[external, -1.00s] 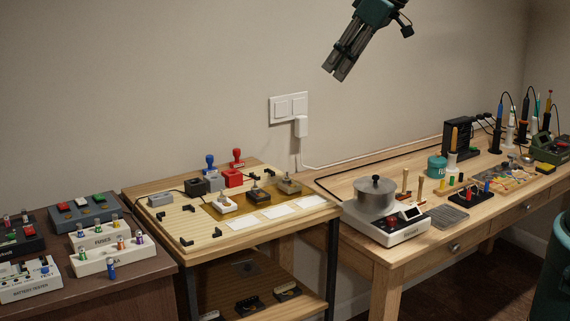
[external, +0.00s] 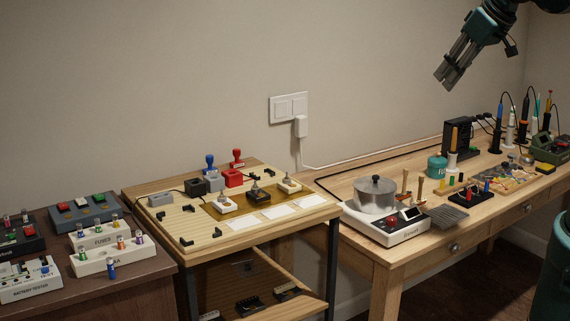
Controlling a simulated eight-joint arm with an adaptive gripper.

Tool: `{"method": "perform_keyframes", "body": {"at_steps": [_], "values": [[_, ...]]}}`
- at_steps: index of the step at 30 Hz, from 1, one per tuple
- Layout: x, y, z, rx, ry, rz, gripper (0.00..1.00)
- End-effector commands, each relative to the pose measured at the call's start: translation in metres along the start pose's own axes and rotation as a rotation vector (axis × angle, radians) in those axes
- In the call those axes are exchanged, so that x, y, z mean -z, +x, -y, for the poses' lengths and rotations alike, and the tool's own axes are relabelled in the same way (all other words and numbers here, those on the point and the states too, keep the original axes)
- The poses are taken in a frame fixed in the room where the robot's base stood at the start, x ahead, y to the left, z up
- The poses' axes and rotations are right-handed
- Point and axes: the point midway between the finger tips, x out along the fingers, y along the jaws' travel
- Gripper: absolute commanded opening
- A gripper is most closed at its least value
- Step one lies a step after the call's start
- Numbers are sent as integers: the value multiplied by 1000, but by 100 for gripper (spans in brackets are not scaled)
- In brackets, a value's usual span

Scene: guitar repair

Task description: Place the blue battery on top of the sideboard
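My gripper (external: 447,83) hangs high at the upper right, pointing down and left, far from both cells. Its fingers lie close together with nothing visible between them; whether they are open or shut is unclear.
The sideboard also carries a fuse holder (external: 100,239), an AA holder (external: 110,258) and switch boxes. A light wooden table (external: 215,240) with stamps and blocks stands beside it. The long workbench (external: 415,262) holds a metal pot (external: 375,194) on a white device and tools.

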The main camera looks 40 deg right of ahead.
Motion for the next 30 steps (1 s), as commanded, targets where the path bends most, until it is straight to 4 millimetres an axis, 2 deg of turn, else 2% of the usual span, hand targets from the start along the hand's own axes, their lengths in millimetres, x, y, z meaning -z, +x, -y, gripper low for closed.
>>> {"method": "perform_keyframes", "body": {"at_steps": [1,6,12,30], "values": [[-11,-3,-9,-12,18,-2,14],[-41,-8,-29,-45,63,-7,14],[-60,-11,-40,-66,94,-11,14],[-63,-12,-42,-69,100,-12,14]]}}
